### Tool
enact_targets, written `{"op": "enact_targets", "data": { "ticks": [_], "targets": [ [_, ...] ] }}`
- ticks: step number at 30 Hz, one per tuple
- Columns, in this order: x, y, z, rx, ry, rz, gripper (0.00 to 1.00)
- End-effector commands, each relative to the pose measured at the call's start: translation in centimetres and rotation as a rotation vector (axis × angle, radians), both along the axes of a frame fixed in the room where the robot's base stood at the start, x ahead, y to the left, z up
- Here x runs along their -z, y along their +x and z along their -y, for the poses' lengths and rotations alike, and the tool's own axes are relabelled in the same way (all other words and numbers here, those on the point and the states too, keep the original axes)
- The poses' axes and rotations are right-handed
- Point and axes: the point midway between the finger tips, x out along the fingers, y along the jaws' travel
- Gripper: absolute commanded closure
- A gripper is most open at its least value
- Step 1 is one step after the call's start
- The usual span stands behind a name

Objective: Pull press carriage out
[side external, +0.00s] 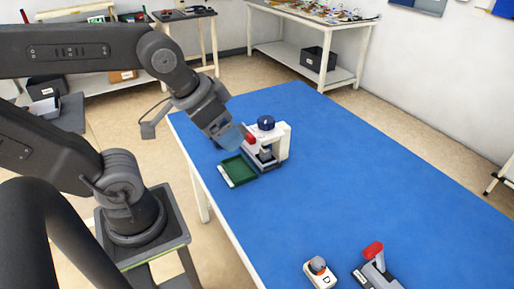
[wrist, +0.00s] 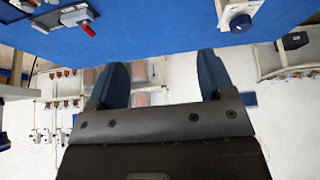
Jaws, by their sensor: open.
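The press (side external: 284,143) is a white frame with a dark blue knob on top, standing on the far part of the blue table. A red handle (side external: 249,139) shows at its near left side, and a grey carriage (side external: 265,156) shows low inside the frame. My gripper (side external: 234,138) is left of the press, its blue fingers close to the red handle; whether they touch it I cannot tell. In the wrist view my gripper (wrist: 160,78) has its two fingers wide apart with nothing between them.
A green tray (side external: 238,170) lies in front of the press. The blue table (side external: 330,170) is clear between.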

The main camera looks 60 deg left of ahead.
Motion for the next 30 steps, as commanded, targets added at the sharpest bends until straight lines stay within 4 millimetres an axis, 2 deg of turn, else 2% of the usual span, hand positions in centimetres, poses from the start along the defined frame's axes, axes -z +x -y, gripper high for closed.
{"op": "enact_targets", "data": {
  "ticks": [1,3,8,17,20,23,27,30],
  "targets": [
    [-0.5,0.1,0.0,0.0,0.0,0.004,0.3],
    [-1.6,0.1,0.0,0.0,0.0,0.006,0.36],
    [-5.5,0.2,-0.1,0.0,0.001,0.005,0.36],
    [-8.5,6.6,-3.9,-0.02,0.05,-0.117,0.36],
    [-9.4,9.4,-6.2,-0.025,0.063,-0.17,0.36],
    [-9.9,12.7,-9.5,-0.028,0.07,-0.232,0.36],
    [-9.7,16.8,-14.9,-0.026,0.066,-0.317,0.36],
    [-9.1,18.7,-18.3,-0.022,0.058,-0.363,0.36]
  ]
}}
